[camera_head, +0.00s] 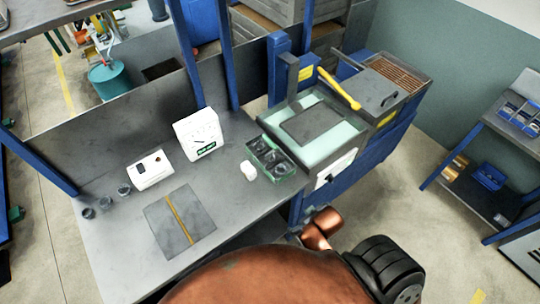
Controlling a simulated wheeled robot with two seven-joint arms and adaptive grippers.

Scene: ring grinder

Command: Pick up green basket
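The green basket (272,159) is a small open container with dark round parts in it. It sits at the right end of the grey workbench (110,252), close against the pale green bed of the grinder (316,126). Neither of my grippers shows in the head view, so nothing is seen touching the basket. Large copper-coloured and black rounded parts, which look like my own body, fill the bottom of the view.
A small white object (248,171) stands just left of the basket. Two white devices (199,134) (150,170), a dark plate (180,219) and small dark cups (106,203) are on the bench. A yellow handle (340,89) crosses above the grinder. A shelf (488,160) stands right.

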